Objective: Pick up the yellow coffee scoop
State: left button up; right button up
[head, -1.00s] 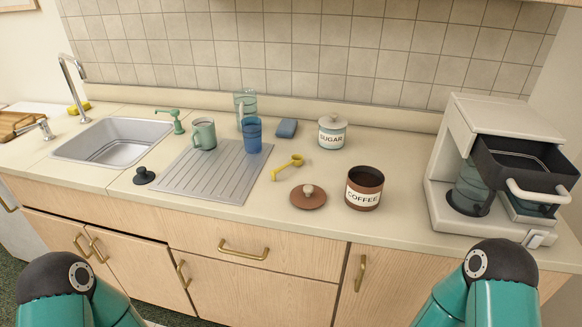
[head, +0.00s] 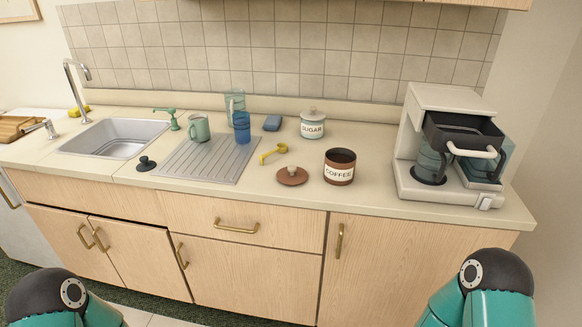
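The yellow coffee scoop (head: 272,153) lies on the countertop, between the ribbed drainboard and the brown coffee canister (head: 339,167). Its bowl end points back right and its handle comes toward the front left. Nothing touches it. The coffee canister stands open, and its brown lid (head: 292,176) lies on the counter just in front of the scoop. Only teal and black parts of my two arms show at the lower left and lower right corners. Neither gripper is in view.
A white sugar jar (head: 312,124) stands behind the scoop. The drainboard (head: 190,165) holds a green mug (head: 199,128) and a blue cup (head: 242,127). A blue sponge (head: 272,123) lies behind. A coffee maker (head: 450,145) with its basket pulled out stands right. Cabinets (head: 250,260) front the counter.

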aim_at(273, 152)
jog(key=z, duration=0.05)
jog(key=k, duration=0.6)
jog(key=z, duration=0.6)
jog(key=i, duration=1)
